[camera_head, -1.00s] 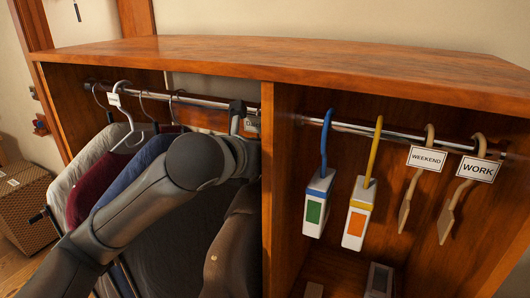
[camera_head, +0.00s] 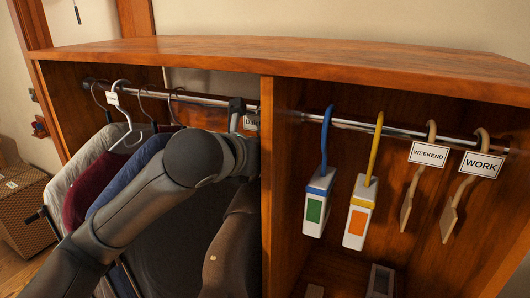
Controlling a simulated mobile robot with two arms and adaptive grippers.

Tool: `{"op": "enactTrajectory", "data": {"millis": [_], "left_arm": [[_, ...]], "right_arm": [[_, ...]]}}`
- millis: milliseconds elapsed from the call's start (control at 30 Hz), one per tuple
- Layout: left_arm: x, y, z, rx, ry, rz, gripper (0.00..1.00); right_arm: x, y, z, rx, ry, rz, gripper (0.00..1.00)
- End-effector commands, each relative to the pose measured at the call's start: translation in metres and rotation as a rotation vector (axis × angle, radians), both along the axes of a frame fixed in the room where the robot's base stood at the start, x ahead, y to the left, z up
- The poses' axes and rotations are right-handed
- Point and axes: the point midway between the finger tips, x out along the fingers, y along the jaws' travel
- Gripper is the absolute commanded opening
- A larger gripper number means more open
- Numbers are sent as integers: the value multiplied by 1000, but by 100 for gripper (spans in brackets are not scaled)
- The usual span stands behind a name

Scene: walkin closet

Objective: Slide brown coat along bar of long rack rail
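The brown coat (camera_head: 229,258) hangs at the right end of the long rack rail (camera_head: 205,98), close to the wooden divider. My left arm crosses in front of the left bay and hides much of the coat's upper part. My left gripper (camera_head: 237,112) is up at the rail by a light hanger hook, above the brown coat. Its fingers are dark and small here, and I cannot tell whether they are closed on the hook. My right gripper is not in view.
Grey, dark red and blue garments (camera_head: 92,187) hang on the rail's left part. A wooden divider (camera_head: 267,190) separates the right bay, where blue and yellow hooked tags and WEEKEND (camera_head: 428,154) and WORK (camera_head: 481,164) hangers hang. A woven box (camera_head: 25,215) stands at left.

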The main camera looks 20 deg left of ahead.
Motion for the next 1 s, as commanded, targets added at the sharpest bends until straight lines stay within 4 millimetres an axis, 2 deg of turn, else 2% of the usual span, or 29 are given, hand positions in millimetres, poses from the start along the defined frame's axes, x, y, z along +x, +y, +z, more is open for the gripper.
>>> {"op": "enactTrajectory", "data": {"millis": [467,500,667,1000], "left_arm": [[0,0,3,-2,-12,-1,0],[0,0,3,-2,-12,-1,18],[0,0,2,-2,-7,-1,38],[-2,0,-4,2,8,0,38]], "right_arm": [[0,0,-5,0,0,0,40],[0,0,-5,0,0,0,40],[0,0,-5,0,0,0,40],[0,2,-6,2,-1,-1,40]]}}
